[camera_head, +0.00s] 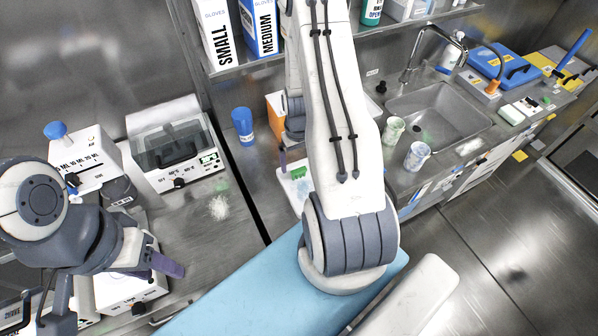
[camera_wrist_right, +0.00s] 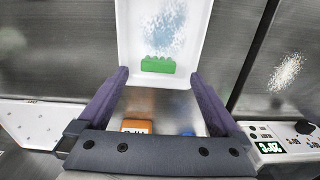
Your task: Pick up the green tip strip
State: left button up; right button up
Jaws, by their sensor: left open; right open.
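The green tip strip (camera_wrist_right: 158,64) is a short green block with a bumpy top edge. It lies on a white tray (camera_wrist_right: 209,12) with blue-white speckles behind it. My right gripper (camera_wrist_right: 160,76) is open, its purple fingers on either side of the strip's position in the wrist view; nothing is between them. In the head view the strip (camera_head: 298,173) shows just left of my right arm, on the tray (camera_head: 290,189); the arm hides most of the right gripper. My left gripper (camera_head: 168,265) is open at lower left, partly hidden by its own arm.
A white instrument with a display (camera_head: 175,150) stands to the left. The sink (camera_head: 440,115) and two cups (camera_head: 417,156) are to the right. Glove boxes (camera_head: 215,35) sit on the shelf above.

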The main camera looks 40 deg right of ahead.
aim_at(299, 170)
notch_tip(299, 170, down, 5)
jog(key=shift+d+r+p, duration=0.1)
jog(key=shift+p, duration=0.8)
jog(key=shift+f, duration=0.7)
jog(key=shift+c, duration=0.3)
jog(key=c, duration=1.3)
jog(key=shift+r, duration=0.1)
jog(key=shift+c, duration=0.2)
